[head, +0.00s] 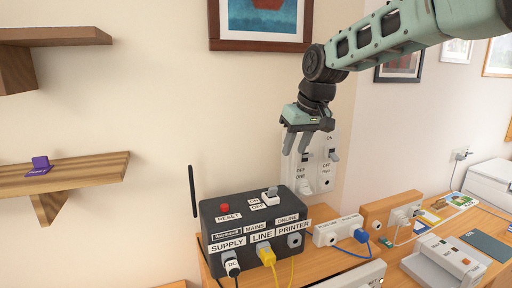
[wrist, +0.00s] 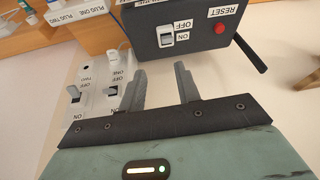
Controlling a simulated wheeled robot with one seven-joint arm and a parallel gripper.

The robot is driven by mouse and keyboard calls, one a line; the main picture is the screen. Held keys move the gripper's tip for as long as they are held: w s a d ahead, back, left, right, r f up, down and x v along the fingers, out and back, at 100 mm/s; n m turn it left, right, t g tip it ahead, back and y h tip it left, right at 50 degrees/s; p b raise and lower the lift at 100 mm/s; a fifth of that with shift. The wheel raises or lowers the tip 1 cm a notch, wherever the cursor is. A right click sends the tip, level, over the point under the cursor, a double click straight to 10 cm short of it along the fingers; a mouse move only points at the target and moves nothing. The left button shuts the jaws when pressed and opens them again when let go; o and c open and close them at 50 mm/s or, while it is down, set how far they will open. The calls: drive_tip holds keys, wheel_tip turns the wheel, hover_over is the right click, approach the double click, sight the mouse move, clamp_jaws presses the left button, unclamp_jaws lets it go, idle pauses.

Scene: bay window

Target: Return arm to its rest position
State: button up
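My gripper (head: 295,143) hangs from my arm in front of the wall, above the black box and beside the white switch panel. Its two fingers (wrist: 160,86) stand apart in the wrist view with nothing between them. The white switch panel (head: 326,172) on the wall has switches labelled ONE and TWO, and the fingers partly cover it in the head view. The black box (head: 255,228) carries a red RESET button, a MAINS switch (head: 270,196) and SUPPLY, LINE and PRINTER labels. The box also shows in the wrist view (wrist: 205,35).
A power strip (head: 338,230) with a blue plug lies right of the box. A wooden socket block (head: 392,211) and a white printer-like device (head: 445,263) stand further right on the desk. A wooden shelf (head: 85,171) with a purple item is at left. A framed picture (head: 262,44) hangs above.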

drive_tip(key=s+a+f+n+g+b, duration=0.1)
drive_tip(key=s+a+f, duration=0.15)
drive_tip(key=s, duration=0.25)
drive_tip(key=s+a+f, duration=0.1)
drive_tip(key=s+f, duration=0.2)
drive_tip(key=s, duration=0.2)
drive_tip(key=s+d+f+g+b, duration=0.1)
drive_tip(key=s+f, duration=0.3)
drive_tip(key=s, duration=0.5)
drive_tip(key=s+d+f+n+h+b, duration=0.1)
drive_tip(key=s+f, duration=0.4)
drive_tip(key=s, duration=0.5)
drive_tip(key=s+d+f+n+g+b, duration=0.1)
drive_tip(key=s+f, duration=0.3)
drive_tip(key=s, duration=0.6)
drive_tip(key=shift+d+f+g+h+b, duration=0.3)
drive_tip(key=shift+d+b, duration=0.1)
drive_tip(key=shift+d, duration=0.05)
